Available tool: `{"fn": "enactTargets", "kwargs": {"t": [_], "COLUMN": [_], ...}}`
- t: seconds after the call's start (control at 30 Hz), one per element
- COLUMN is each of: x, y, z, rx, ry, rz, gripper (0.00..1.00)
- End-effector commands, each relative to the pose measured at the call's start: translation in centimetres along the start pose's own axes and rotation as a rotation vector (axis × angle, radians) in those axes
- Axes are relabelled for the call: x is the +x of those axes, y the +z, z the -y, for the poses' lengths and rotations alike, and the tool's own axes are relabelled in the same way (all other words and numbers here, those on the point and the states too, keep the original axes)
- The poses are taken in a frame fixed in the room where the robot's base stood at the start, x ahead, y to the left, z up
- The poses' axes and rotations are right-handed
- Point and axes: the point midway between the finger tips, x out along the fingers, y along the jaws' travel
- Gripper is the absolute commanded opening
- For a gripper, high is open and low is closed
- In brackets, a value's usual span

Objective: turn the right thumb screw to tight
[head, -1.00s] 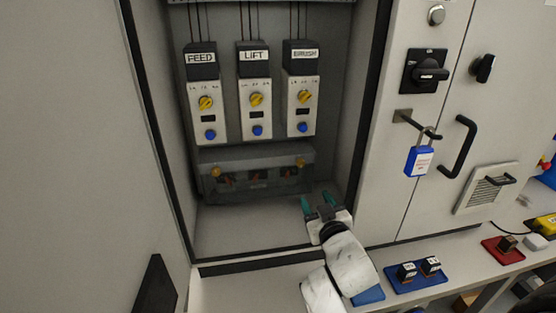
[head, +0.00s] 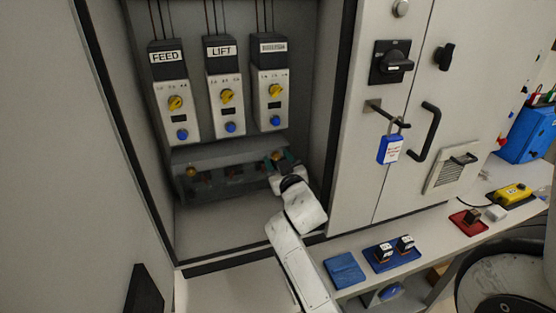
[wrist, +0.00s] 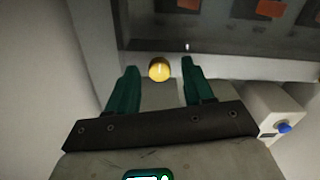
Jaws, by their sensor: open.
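The right thumb screw (head: 277,155) is a small yellow knob at the upper right of the see-through grey cover (head: 225,185) low in the cabinet. In the wrist view the yellow knob (wrist: 159,69) sits between the two teal fingertips, with a gap on each side. A small pale mark shows on its face. My gripper (head: 280,158) is open around the knob, and no touch is visible.
Above the cover hang the FEED (head: 170,95), LIFT (head: 225,90) and third (head: 270,90) units with yellow and blue knobs. The cabinet's right wall stands close to my arm. A blue padlock (head: 390,149) hangs on the door at right. Blue and red trays lie on the ledge.

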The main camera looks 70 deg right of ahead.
Motion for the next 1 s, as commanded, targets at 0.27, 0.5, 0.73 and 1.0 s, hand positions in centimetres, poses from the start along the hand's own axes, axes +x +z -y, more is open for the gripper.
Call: {"fn": "enactTargets", "kwargs": {"t": [0.27,0.5,0.73,1.0], "x": [0.21,0.19,0.19,0.18], "y": [0.01,0.01,0.01,0.03], "z": [0.01,0.01,0.02,0.04], "rx": [0.0,0.0,0.0,0.003], "ry": [0.0,0.0,0.0,-0.001], "rz": [0.0,0.0,0.0,0.0], "gripper": [0.52,0.31,0.09,0.0]}}
